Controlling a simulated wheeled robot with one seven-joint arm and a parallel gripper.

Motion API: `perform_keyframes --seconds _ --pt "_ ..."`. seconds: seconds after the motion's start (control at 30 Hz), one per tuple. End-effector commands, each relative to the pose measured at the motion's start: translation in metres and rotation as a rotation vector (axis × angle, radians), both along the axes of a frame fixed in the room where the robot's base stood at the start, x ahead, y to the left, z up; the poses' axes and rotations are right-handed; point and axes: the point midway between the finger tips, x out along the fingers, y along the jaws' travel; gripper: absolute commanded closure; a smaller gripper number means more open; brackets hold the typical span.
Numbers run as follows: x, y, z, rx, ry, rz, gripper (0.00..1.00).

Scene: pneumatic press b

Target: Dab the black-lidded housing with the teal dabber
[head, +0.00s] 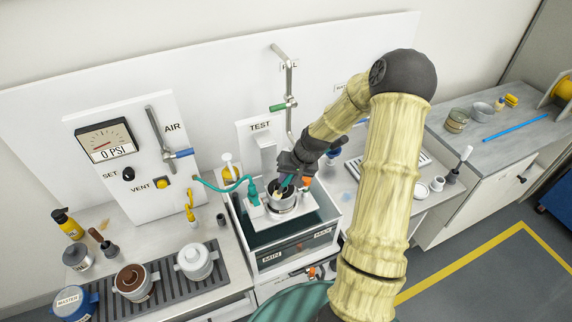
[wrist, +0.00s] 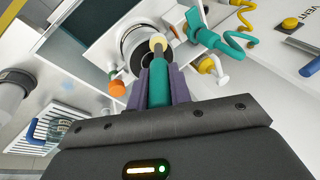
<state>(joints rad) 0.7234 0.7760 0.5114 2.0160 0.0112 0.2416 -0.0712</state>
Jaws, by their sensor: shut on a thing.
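My gripper (wrist: 158,82) is shut on the teal dabber (wrist: 158,84), which points away from the wrist with its cream tip forward. In the head view my gripper (head: 288,180) is over the test tank, and the dabber is mostly hidden by the wrist. A round silver housing (head: 283,203) with a dark top sits on the white fixture in the tank. In the wrist view the housing (wrist: 127,42) lies behind the dabber, whose tip overlaps its rim. I cannot tell whether the tip touches it, and the dabber hides part of its top.
The white fixture has an orange knob (wrist: 117,88) and a teal hose fitting (wrist: 200,28) close to my fingers. The water tank (head: 297,255) surrounds it. A lever (head: 287,95) rises behind.

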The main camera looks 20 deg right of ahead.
Motion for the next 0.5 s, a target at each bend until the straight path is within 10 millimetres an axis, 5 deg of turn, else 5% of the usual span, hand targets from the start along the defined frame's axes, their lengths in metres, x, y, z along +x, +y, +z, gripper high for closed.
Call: perform_keyframes --seconds 0.5 --pt "0.002 -0.038 -0.004 0.0 0.0 0.014 1.0"
